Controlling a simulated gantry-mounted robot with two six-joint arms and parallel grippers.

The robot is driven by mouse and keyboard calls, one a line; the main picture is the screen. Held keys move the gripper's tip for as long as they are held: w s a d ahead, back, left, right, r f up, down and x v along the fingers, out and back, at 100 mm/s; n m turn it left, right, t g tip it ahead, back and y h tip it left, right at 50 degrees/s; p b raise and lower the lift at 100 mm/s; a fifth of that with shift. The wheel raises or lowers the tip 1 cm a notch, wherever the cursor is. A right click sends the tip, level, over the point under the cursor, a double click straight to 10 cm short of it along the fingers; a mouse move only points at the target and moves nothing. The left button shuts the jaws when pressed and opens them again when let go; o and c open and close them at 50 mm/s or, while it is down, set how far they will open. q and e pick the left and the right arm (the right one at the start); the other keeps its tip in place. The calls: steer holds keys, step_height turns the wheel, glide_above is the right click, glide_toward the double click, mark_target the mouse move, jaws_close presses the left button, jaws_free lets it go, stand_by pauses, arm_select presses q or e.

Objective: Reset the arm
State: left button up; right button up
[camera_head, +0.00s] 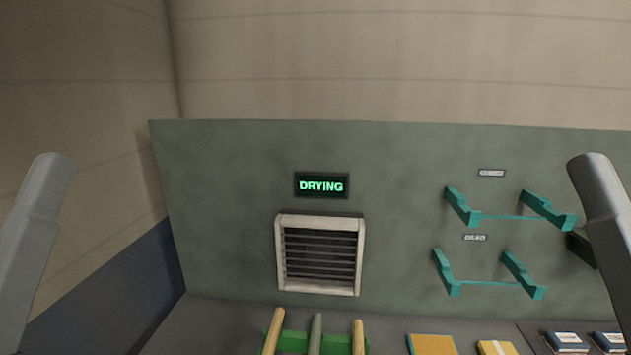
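Grey links of my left arm rise at the left edge and grey links of my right arm rise at the right edge. Both reach up to about mid-height of the picture. Neither gripper is in view, so I cannot see their fingers or whether they hold anything.
A green panel (410,190) carries a lit DRYING sign (321,185), a vent (320,253), an upper teal bracket pair (462,207) and a lower pair (447,273). Below are a green rack (292,341) with three upright rods, an orange item (432,345) and small boxes (567,341).

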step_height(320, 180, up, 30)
steer(key=p, duration=2.7)
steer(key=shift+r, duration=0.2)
